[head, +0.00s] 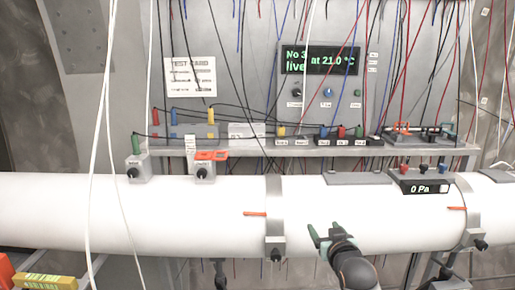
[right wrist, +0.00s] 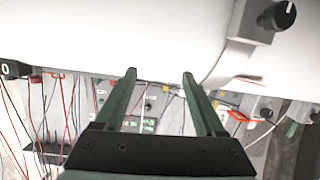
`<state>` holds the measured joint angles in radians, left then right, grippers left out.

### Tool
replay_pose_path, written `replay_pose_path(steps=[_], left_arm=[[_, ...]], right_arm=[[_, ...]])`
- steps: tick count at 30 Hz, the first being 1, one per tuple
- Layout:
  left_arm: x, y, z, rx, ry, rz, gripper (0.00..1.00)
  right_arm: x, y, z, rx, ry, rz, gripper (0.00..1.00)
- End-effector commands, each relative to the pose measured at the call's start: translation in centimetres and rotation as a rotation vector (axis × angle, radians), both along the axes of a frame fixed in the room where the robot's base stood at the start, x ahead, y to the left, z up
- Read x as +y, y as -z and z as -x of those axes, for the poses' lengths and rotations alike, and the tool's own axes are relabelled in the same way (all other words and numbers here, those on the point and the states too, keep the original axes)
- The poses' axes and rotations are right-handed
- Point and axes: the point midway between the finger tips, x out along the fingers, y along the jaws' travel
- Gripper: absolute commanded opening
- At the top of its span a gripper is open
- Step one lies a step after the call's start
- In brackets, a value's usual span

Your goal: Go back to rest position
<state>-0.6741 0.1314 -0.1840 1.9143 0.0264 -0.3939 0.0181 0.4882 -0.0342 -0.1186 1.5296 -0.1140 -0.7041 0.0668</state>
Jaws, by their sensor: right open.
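My right gripper (head: 325,234) is in front of the lower part of the white pipe (head: 160,215), right of the middle clamp band in the head view. Its two green fingers are apart with nothing between them. In the right wrist view my right gripper (right wrist: 160,76) shows both fingers spread and empty, with the white pipe (right wrist: 130,35) beyond their tips. I cannot tell how far the fingertips are from the pipe. My left gripper is not in view.
A clamp band (head: 274,215) circles the pipe left of my gripper. A "0 Pa" display (head: 425,187) sits on the pipe at right. Loose white cables (head: 97,150) hang at left. A shelf (head: 250,151) with coloured plugs runs behind. A yellow bar (head: 45,283) lies bottom left.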

Motion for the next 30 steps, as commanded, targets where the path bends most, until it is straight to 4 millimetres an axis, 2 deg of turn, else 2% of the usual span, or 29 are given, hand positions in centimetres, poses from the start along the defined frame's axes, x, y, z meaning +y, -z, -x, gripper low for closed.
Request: replay_pose_path(steps=[1, 6, 11, 15, 18, 21, 24, 27, 30], left_arm=[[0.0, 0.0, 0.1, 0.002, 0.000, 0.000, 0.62], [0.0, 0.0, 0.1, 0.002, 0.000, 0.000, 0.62], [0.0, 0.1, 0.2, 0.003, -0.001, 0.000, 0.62], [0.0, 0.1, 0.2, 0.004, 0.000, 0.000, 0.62], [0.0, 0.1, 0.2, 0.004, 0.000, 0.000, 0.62], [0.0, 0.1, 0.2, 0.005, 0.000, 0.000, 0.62], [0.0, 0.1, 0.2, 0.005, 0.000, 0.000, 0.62], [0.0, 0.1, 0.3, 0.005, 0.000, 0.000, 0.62], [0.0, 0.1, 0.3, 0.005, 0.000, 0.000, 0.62]], right_arm=[[-0.2, 3.5, 1.8, 0.040, -0.006, 0.004, 0.72], [-0.3, 12.6, 8.2, 0.142, -0.032, 0.007, 0.72], [-0.2, 19.7, 15.5, 0.240, -0.061, 0.003, 0.72], [0.0, 24.5, 22.7, 0.325, -0.087, -0.006, 0.72], [0.2, 27.0, 27.9, 0.384, -0.107, -0.017, 0.72], [0.5, 28.6, 32.4, 0.434, -0.124, -0.028, 0.72], [0.7, 29.5, 35.7, 0.470, -0.136, -0.039, 0.72], [0.8, 29.8, 37.7, 0.490, -0.142, -0.046, 0.72], [0.9, 30.0, 38.5, 0.500, -0.144, -0.050, 0.72]])
